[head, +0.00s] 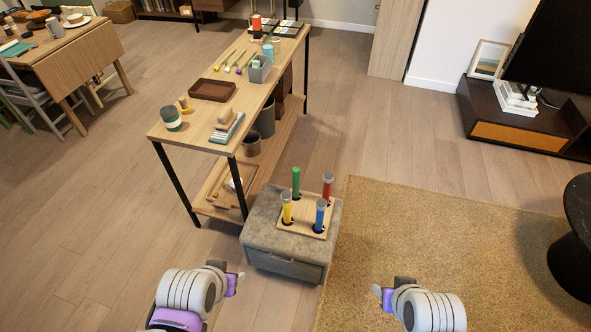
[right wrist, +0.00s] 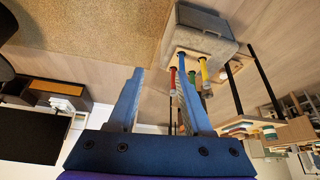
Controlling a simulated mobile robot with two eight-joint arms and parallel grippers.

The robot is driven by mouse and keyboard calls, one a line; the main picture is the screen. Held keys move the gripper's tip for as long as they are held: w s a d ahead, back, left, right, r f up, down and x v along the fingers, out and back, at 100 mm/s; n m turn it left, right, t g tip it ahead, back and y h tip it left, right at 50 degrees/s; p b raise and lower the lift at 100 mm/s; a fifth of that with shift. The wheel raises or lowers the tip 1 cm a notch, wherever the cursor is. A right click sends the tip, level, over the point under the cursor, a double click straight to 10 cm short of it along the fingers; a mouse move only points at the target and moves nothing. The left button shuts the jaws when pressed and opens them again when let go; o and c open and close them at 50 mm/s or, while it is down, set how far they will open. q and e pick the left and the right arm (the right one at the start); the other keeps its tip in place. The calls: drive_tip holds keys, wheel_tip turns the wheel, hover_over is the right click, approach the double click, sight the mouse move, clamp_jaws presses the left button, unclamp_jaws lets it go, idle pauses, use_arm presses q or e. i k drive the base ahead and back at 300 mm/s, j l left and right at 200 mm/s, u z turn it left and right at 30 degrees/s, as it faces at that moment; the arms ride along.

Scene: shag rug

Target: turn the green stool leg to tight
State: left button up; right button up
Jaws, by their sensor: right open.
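The green stool leg (head: 296,180) stands upright at the back left of a wooden stool seat (head: 293,222) on a grey ottoman. Red (head: 327,185), yellow (head: 287,210) and blue (head: 320,216) legs stand at the other corners with greyish tops. How tight the green leg sits cannot be seen. It also shows in the right wrist view (right wrist: 192,77), partly hidden by a finger. My left gripper (head: 240,282) is in front of the ottoman to the left, its jaw state unclear. My right gripper (head: 381,294) is open, empty and apart from the stool, over the rug.
Bare floor lies left.

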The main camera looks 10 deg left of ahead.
sight(296, 171)
drive_tip(key=i+j+u, duration=0.25)
drive_tip(key=i+j, duration=0.15)
drive_tip(key=i+j+u, duration=0.25)
drive_tip(key=i, duration=0.3)
